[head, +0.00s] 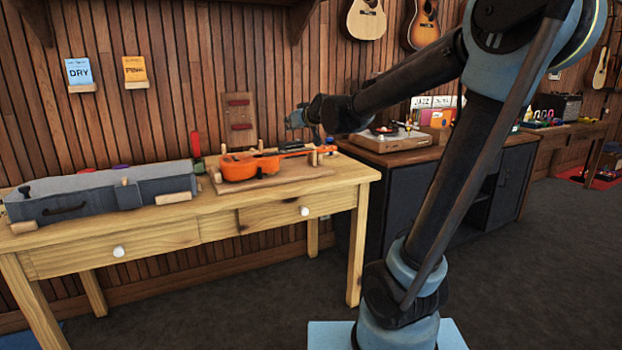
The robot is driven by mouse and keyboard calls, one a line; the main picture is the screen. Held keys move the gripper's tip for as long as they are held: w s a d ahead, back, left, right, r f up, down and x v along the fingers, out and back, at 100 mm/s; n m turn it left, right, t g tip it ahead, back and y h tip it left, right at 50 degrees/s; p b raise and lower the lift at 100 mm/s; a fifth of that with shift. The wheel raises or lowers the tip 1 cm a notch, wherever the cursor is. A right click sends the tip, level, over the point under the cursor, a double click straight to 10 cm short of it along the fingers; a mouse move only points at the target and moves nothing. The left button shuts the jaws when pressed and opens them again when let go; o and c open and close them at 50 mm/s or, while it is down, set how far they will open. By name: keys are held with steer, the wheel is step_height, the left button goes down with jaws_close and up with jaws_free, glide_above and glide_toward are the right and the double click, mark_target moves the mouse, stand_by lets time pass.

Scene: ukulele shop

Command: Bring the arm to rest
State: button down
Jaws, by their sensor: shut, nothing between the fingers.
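My arm rises from its base at the lower right, bends at the top right and reaches left over the wooden workbench. My gripper (298,118) is at its end, shut and empty, above the right part of the bench. It appears above the neck of an orange ukulele (250,168), which lies on a wooden board (285,178). I cannot tell the exact gap between the gripper and the ukulele.
A grey case (95,196) lies on the left of the workbench (170,237). A turntable (390,140) sits on a dark cabinet (490,190) behind my arm. Guitars (366,18) hang on the wall. The dark floor (540,290) at the right is clear.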

steer(key=s+d+f+m+g+h, duration=0.2)
steer(key=s+d+f, duration=0.6)
steer(key=s, duration=0.4)
steer(key=s+d+f+m+g+h, duration=0.2)
steer(key=s+d+f+g+h, duration=0.1)
steer(key=s+d+f, duration=0.6)
steer(key=s+d+f+m+g+h, duration=0.2)
steer(key=s+d+f+g, duration=0.3)
steer(key=s+d+f, duration=0.4)
steer(key=s+f, duration=0.2)
steer(key=s, duration=0.4)
steer(key=shift+s+d+f, duration=0.25)
steer(key=shift+s+f, duration=0.15)
steer(key=shift+w+f, duration=0.2)
steer(key=shift+w, duration=0.3)
